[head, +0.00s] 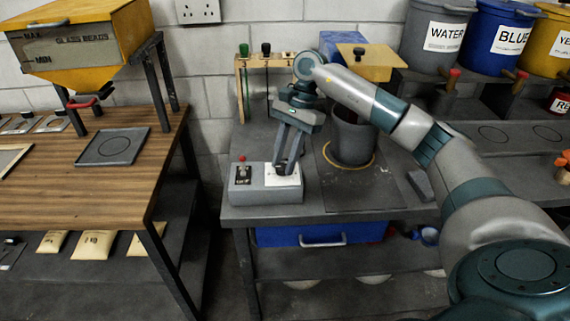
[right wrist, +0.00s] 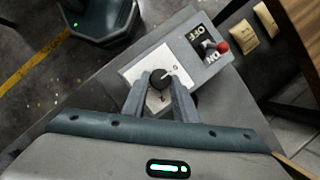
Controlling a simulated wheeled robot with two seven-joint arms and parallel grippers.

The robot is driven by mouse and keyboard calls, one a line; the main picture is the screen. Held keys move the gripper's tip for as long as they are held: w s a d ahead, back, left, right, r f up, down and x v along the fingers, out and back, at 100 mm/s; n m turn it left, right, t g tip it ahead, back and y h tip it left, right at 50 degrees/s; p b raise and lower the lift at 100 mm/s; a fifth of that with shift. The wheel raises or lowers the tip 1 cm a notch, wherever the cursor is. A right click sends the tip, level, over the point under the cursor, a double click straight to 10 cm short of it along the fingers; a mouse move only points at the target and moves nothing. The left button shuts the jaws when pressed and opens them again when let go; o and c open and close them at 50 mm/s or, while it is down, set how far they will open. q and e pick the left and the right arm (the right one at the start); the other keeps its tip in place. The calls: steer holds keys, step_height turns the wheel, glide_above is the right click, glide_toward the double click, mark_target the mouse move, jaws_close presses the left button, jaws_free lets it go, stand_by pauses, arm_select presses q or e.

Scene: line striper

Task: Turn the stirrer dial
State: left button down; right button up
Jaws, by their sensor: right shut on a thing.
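The stirrer dial (right wrist: 160,77) is a small dark round knob on the white panel of a grey control box (head: 262,195). My right gripper (head: 284,168) comes down onto that box from above. In the right wrist view its fingertips (right wrist: 160,84) are shut on the dial, one on each side. In the head view the fingers largely hide the dial. The box also carries a switch (right wrist: 210,48) marked OFF and ON, with a red knob or light (right wrist: 222,46) beside it. My left gripper is not in view.
A dark grey pot (head: 353,138) stands right of the box, behind my right forearm. A wooden rack (head: 240,85) holds tools at the back. WATER (head: 437,35) and BLUE (head: 505,38) buckets stand back right. A wooden table (head: 70,185) with a glass-bead hopper (head: 80,45) is left.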

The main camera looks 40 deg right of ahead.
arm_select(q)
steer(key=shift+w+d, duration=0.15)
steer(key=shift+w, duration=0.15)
arm_select(e)
steer(key=o, duration=1.1)
steer(key=shift+c, duration=0.2)
steer(key=shift+r, duration=0.1)
